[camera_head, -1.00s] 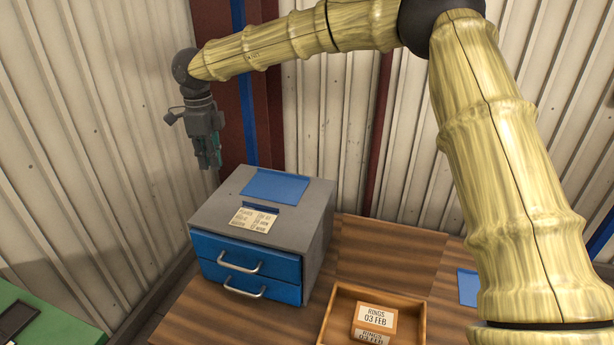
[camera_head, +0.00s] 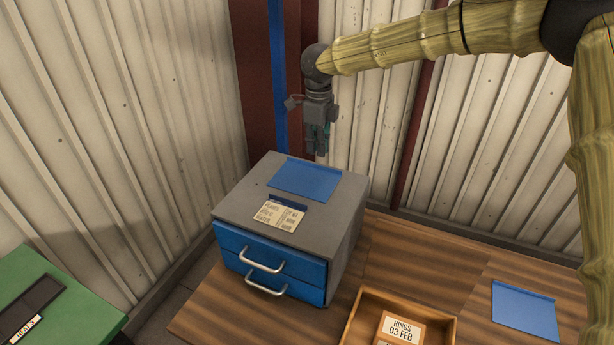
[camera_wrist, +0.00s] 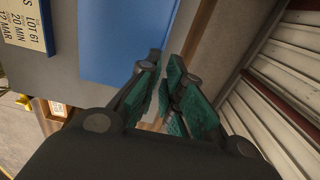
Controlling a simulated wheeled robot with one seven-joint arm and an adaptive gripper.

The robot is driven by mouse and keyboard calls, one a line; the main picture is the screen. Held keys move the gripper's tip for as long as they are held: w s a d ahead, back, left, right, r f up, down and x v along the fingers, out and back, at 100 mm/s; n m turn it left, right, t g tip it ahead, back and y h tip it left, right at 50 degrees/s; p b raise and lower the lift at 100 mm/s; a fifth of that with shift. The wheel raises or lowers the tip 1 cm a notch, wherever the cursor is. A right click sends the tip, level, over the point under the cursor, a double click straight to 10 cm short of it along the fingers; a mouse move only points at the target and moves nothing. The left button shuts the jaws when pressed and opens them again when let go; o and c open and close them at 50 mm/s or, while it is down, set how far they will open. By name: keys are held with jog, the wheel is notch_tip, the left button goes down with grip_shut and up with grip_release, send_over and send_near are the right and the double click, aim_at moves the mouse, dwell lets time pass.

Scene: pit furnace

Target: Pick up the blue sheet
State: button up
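A blue sheet (camera_head: 306,179) lies flat on top of the grey cabinet (camera_head: 244,204), behind a paper card. It also fills the top middle of the wrist view (camera_wrist: 115,40). A second blue sheet (camera_head: 525,312) lies on the wooden table at the right.
The cabinet has blue drawers (camera_head: 270,264) with metal handles. A wooden tray (camera_head: 447,326) with a labelled block is on the table (camera_head: 400,275). A green surface (camera_head: 75,310) is at the lower left. Corrugated walls rise close behind.

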aim_at(316, 165)
jog(key=shift+f+p, duration=0.4)
jog(key=shift+p, duration=0.1)
notch_tip(316, 165, down, 3)
jog(key=shift+w+a+f+p, duration=0.1)
jog(key=shift+a+p, duration=0.05)
jog(key=shift+p, duration=0.65)
jog(key=shift+f, duration=0.6)
jog(key=shift+r, duration=0.1)
grip_shut()
